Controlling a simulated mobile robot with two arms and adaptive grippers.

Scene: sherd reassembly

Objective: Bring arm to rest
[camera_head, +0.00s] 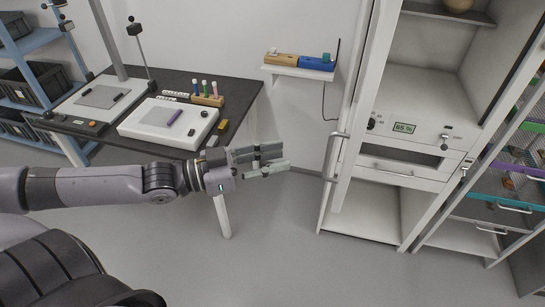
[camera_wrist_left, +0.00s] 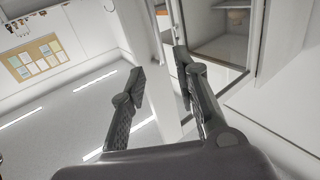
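My left gripper (camera_head: 268,161) reaches in from the left in the head view and hangs in the air past the right end of the dark table. In the left wrist view its two fingers (camera_wrist_left: 160,75) stand apart with nothing between them, so it is open and empty. Beyond the fingers, the wrist view shows a pale post, floor and part of a cabinet. My left arm (camera_head: 90,188) stretches across the lower left of the head view. My right gripper shows in neither view.
A white cabinet (camera_head: 335,135) stands to the right. A small wall shelf (camera_head: 298,72) is behind. The floor (camera_head: 290,250) in front is clear.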

